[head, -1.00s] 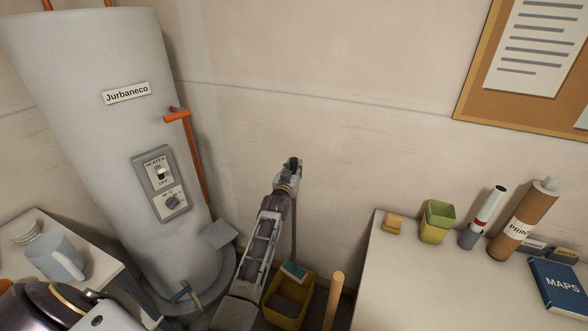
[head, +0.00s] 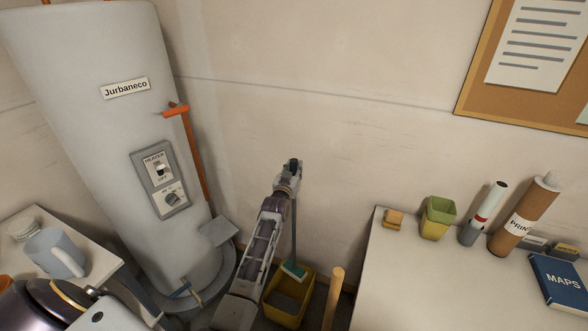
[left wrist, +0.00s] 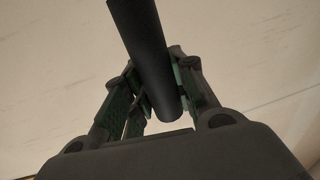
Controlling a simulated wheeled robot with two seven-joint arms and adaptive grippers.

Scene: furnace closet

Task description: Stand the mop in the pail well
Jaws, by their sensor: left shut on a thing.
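My left gripper (head: 291,167) is up near the back wall, shut on the mop's handle. The mop's thin grey handle (head: 294,235) hangs down from it, nearly upright, to a teal mop head (head: 294,269). In the left wrist view the dark round handle (left wrist: 148,55) passes between the fingers of the left gripper (left wrist: 160,95). The yellow pail (head: 307,299) stands on the floor below, partly hidden by my left arm. The mop head shows at the pail's far side; I cannot tell whether it rests in the well or hovers over it. My right gripper is not in view.
A wooden pole (head: 334,297) stands right of the pail, close to the white table (head: 440,290) holding several items. A grey water heater (head: 105,120) with an orange pipe (head: 196,160) stands at left. A mug (head: 55,252) is on the left surface.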

